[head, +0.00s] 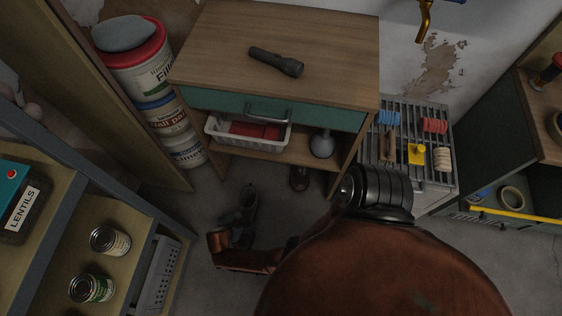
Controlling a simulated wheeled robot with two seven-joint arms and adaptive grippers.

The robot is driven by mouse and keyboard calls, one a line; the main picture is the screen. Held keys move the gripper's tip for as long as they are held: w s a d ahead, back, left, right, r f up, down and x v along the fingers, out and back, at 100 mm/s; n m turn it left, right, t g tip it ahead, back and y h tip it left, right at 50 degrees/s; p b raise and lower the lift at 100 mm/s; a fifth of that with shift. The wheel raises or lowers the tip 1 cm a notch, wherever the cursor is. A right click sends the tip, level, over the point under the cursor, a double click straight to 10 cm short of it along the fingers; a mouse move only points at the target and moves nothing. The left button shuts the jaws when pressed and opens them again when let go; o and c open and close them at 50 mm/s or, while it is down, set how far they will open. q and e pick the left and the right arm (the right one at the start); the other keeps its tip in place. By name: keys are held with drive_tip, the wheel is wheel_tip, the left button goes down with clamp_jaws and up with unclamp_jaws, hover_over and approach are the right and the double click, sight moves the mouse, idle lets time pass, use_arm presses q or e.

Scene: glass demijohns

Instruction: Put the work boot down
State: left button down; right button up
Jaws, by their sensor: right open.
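A brown work boot (299,178) stands on the floor under the front edge of the small wooden cabinet, partly in shadow. My right gripper (243,215) is low over the floor, left of that boot and in front of the cabinet. It is dark against the dim floor and its jaws are open. A dark shape at the gripper is hard to separate from the fingers, so I cannot tell whether it is a second boot. My copper-coloured right arm hides the floor at the lower right. My left gripper is not in view.
The cabinet (215,45) carries a flashlight (276,61) on top, with a white basket (214,134) and a round grey vessel (322,144) on its shelf. Stacked buckets (150,75) stand left. Shelving with cans (110,240) borders the left. A slatted rack (440,181) stands right.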

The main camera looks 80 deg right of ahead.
drive_tip(key=shift+s+d, duration=0.1)
drive_tip(key=shift+d, duration=0.15)
drive_tip(key=s+d+r+m+t+y, duration=0.1)
drive_tip(key=s+d+r+m+t, duration=0.1)
drive_tip(key=d+r+m+t, duration=0.25)
drive_tip(key=s+d+r+m+t+y, duration=0.1)
drive_tip(key=s+d+r+m, duration=0.2)
drive_tip(key=r+m, duration=0.35)
drive_tip(key=s+a+r+m+y, duration=0.2)
drive_tip(key=s+a, duration=0.5)
drive_tip(key=s, duration=0.4)
drive_tip(key=s+a+r+m+y, duration=0.3)
drive_tip(key=s+a+r+y, duration=0.1)
drive_tip(key=s+a, duration=0.4)
drive_tip(key=s+g, duration=0.1)
drive_tip(key=s, duration=0.1)
drive_tip(key=shift+s+r, duration=0.3)
drive_tip(key=shift+s, duration=0.1)
drive_tip(key=shift+c, duration=0.6)
